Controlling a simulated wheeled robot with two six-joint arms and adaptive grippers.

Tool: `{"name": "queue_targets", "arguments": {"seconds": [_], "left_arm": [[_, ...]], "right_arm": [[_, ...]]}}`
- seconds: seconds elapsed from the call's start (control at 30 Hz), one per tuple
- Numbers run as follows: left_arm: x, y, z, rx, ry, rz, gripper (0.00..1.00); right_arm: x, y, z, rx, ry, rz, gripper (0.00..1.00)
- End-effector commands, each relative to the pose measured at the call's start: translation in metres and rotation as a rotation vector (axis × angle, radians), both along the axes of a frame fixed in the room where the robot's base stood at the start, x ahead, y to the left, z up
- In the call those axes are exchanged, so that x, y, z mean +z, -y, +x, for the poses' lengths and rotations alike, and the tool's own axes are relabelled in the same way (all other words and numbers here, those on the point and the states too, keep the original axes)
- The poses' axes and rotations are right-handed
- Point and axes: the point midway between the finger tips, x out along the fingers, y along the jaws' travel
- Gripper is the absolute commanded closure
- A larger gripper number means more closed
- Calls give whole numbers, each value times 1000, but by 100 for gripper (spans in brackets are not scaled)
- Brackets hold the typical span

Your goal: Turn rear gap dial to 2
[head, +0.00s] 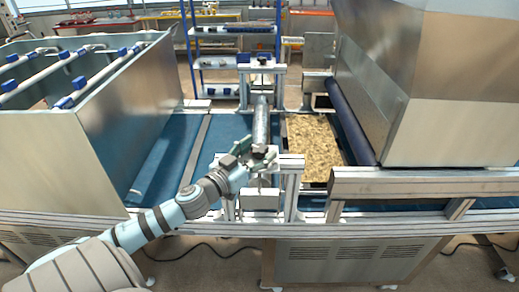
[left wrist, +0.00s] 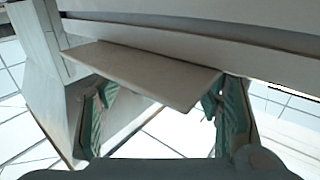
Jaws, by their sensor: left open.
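My left gripper (head: 250,158) is open at the near end of a grey roller (head: 262,125), beside the near bracket (head: 291,163) of the frame. In the left wrist view my left gripper (left wrist: 163,108) has its green-padded fingers apart, with a pale flat plate (left wrist: 145,72) showing between and beyond them. I cannot tell whether the fingers touch it. The far bracket (head: 262,70) of the roller frame stands at the back. I cannot make out a gap dial or its numbers in either view. My right gripper is not in view.
A blue belt (head: 225,140) runs under the roller. A tray of brown substrate (head: 314,148) lies to its right, beside a large metal hopper (head: 455,130). A grey bin (head: 95,160) stands left. A metal rail (head: 425,183) crosses the near right.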

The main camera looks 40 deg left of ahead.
Motion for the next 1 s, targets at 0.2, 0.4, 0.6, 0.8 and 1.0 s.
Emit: {"name": "queue_targets", "arguments": {"seconds": [0.2, 0.4, 0.6, 0.8, 1.0], "left_arm": [[2, 2, 9, -4, 5, -2, 40], [1, 2, 9, -4, 4, 0, 40], [1, 2, 9, -4, 4, 0, 72], [1, 2, 8, -3, 4, -1, 89], [1, 2, 9, 24, 5, -3, 89]], "right_arm": [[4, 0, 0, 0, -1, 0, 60], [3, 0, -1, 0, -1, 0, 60], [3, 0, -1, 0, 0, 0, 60], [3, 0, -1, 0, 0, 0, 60], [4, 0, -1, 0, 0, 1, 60]]}}
